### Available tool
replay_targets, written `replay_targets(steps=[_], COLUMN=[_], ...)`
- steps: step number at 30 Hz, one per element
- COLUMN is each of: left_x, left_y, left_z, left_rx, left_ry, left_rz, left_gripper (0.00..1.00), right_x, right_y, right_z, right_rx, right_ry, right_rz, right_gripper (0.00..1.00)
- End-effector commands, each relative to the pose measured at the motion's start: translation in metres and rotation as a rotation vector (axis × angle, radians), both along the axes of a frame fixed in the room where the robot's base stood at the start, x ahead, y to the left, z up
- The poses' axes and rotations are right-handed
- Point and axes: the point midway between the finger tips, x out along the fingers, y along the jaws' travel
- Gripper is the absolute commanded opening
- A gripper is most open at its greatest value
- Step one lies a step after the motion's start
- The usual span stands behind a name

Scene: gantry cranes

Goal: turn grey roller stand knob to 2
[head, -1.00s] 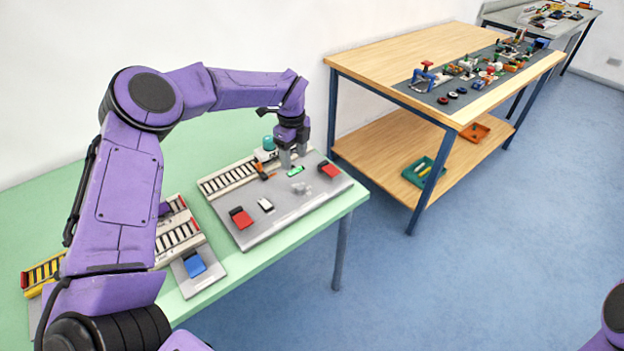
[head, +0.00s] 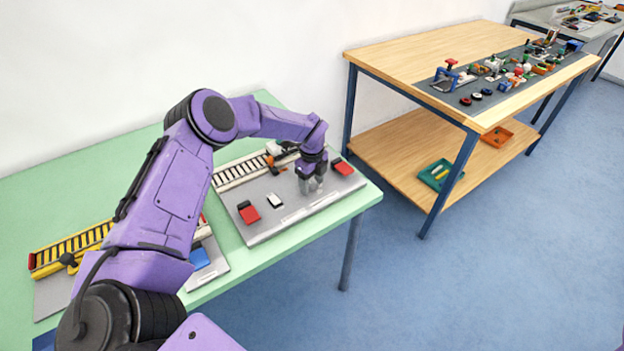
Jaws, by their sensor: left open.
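A grey roller stand board (head: 275,225) lies on the green table, with a striped roller track (head: 240,172) along its back edge. My left gripper (head: 312,187) is open and points down over the middle right of the board, its fingers low near the surface. The grey knob is hidden or merges with the grey fingers, so I cannot tell its setting or whether the fingers touch it. My right gripper is out of view.
A yellow track (head: 75,250) lies at left. A wooden table (head: 420,60) with small parts stands right, beyond a floor gap.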

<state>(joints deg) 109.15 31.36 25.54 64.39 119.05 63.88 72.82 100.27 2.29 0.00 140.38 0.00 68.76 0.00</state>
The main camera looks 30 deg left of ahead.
Motion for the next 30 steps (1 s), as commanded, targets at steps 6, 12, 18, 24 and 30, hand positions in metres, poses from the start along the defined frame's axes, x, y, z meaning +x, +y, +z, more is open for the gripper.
replay_targets(steps=[6,12,18,24,30], left_x=[0.001,0.001,0.001,0.000,0.000], left_y=[0.000,0.000,0.000,0.000,0.000], left_z=[-0.002,-0.002,-0.002,-0.004,-0.006], left_rx=[0.000,0.000,0.000,-0.001,-0.002], left_ry=[-0.001,-0.001,-0.001,-0.002,-0.004], left_rz=[-0.001,-0.001,-0.005,-0.052,-0.175], left_gripper=[0.60,0.08,0.04,0.04,0.04], right_x=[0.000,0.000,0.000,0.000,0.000], right_y=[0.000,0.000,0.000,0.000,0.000], right_z=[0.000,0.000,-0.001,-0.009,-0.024], right_rx=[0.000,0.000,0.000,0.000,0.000], right_ry=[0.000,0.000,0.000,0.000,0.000], right_rz=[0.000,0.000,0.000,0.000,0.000], right_gripper=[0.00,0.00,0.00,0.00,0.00])
